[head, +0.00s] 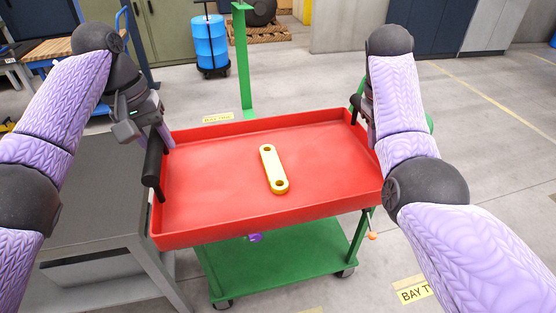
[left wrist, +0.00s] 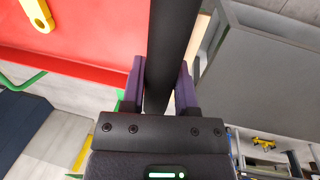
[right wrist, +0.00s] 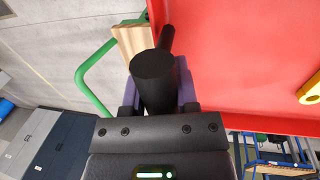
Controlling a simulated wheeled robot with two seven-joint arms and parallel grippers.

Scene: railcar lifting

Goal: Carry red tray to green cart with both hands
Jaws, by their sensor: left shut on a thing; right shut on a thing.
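The red tray (head: 215,200) is in the middle of the head view, over the green cart (head: 275,262), whose lower shelf and posts show beneath it. I cannot tell whether the tray touches the cart. A yellow link bar (head: 273,170) with two holes lies in the tray. My left gripper (head: 160,140) is shut on the tray's left black handle (head: 153,165); the left wrist view shows this handle (left wrist: 175,40) between the fingers. My right gripper (right wrist: 158,85) is shut on the right black handle (right wrist: 153,75). In the head view my right arm mostly hides that gripper.
A grey table (head: 90,215) stands at the left, close to the tray's left side. A blue barrel (head: 210,42) on a dolly and a pallet (head: 258,34) stand at the back. Open floor lies to the right of the cart.

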